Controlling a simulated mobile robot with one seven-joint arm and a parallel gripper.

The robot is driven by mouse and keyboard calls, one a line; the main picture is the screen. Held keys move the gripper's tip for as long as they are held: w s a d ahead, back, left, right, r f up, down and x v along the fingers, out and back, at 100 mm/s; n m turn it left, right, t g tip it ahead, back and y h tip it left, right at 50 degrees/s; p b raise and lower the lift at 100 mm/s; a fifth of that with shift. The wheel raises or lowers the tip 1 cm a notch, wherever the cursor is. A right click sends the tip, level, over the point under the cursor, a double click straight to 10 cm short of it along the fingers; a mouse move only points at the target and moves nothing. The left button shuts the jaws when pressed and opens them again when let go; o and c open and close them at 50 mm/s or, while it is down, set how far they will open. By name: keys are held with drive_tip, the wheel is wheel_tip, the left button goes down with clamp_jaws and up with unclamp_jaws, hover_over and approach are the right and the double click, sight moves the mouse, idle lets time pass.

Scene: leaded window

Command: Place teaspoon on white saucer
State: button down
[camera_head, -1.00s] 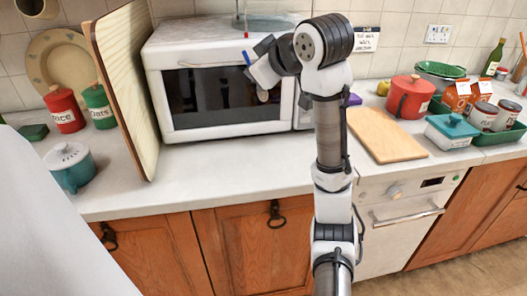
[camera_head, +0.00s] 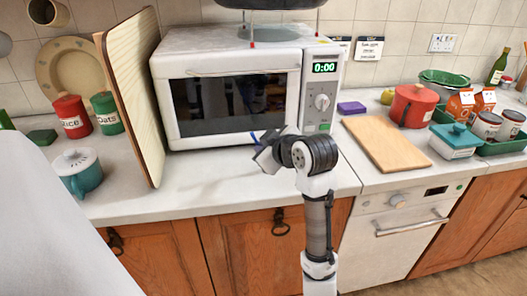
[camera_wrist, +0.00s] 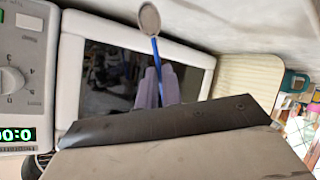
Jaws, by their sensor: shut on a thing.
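The teaspoon (camera_wrist: 149,20) has a grey oval bowl and a thin blue handle. In the wrist view it points away from my gripper (camera_wrist: 158,96), which is shut on the handle. In the head view my gripper (camera_head: 262,152) is low in front of the microwave, over the counter. Only a bit of the blue handle (camera_head: 253,137) shows there, and the bowl cannot be made out. I cannot make out a white saucer in either view.
The microwave (camera_head: 235,62) stands close behind my gripper. A tall board (camera_head: 137,95) leans at its left, near a teal lidded pot (camera_head: 78,172). A wooden chopping board (camera_head: 385,143) lies to the right. The counter (camera_head: 215,185) left of my gripper is clear.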

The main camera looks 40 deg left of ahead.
drive_tip(key=shift+f, duration=0.75)
drive_tip(key=shift+f, duration=0.2)
drive_tip(key=c, duration=1.6)
unclamp_jaws()
drive_tip(key=shift+o, duration=0.2)
drive_tip(key=shift+r, duration=0.15)
